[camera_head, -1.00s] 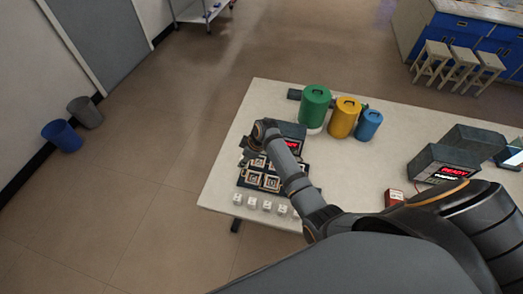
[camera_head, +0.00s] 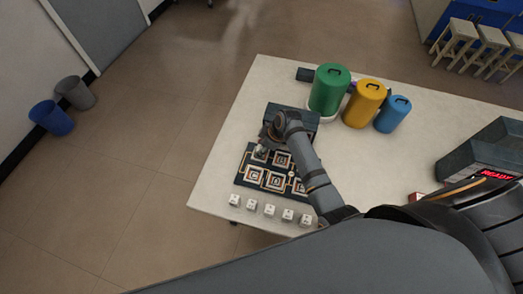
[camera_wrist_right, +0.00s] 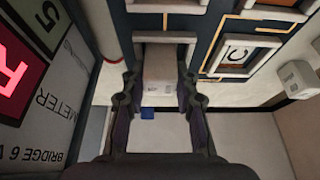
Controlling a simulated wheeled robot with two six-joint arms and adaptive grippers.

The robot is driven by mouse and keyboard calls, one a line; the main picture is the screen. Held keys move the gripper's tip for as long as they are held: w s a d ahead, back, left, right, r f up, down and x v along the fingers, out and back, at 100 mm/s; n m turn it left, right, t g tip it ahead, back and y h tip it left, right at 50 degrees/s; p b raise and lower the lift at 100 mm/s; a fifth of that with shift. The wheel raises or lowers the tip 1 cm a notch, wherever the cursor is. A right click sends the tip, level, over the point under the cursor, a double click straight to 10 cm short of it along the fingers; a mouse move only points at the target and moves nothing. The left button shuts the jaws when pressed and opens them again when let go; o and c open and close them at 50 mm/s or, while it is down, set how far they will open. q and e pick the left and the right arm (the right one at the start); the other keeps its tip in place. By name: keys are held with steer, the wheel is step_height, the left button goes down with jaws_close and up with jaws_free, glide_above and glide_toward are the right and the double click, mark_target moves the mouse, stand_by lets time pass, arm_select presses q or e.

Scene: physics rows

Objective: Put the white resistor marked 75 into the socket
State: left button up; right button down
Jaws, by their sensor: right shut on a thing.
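A small white block (camera_wrist_right: 158,68) is between the fingers of my right gripper (camera_wrist_right: 160,90) in the right wrist view. Its marking is too small to read, so I cannot tell if it is the 75 resistor. A pale square socket frame (camera_wrist_right: 166,38) lies right at the block's far end; I cannot tell whether the block is seated or just above it. In the head view my right gripper (camera_head: 262,151) is over the far-left corner of the dark socket board (camera_head: 241,181), hiding the socket there. My left gripper is not in view.
Several white blocks (camera_head: 269,210) stand in a row along the board's near side. A dark meter box (camera_head: 297,120) with a red display (camera_wrist_right: 12,75) stands close behind the board. Green (camera_head: 328,90), yellow (camera_head: 364,103) and blue (camera_head: 393,114) canisters stand at the back.

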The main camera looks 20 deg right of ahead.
steer(key=shift+a, duration=0.2)
steer(key=shift+a+r, duration=0.1)
steer(key=shift+s, duration=0.15)
steer(key=c, duration=1.3)
jaws_free()
steer(key=shift+d, duration=0.25)
steer(key=shift+o, duration=1.4)
steer(key=shift+a, duration=0.15)
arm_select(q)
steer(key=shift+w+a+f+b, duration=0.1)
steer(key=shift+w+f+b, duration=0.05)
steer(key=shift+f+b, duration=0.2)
arm_select(e)
steer(key=v, duration=1.2)
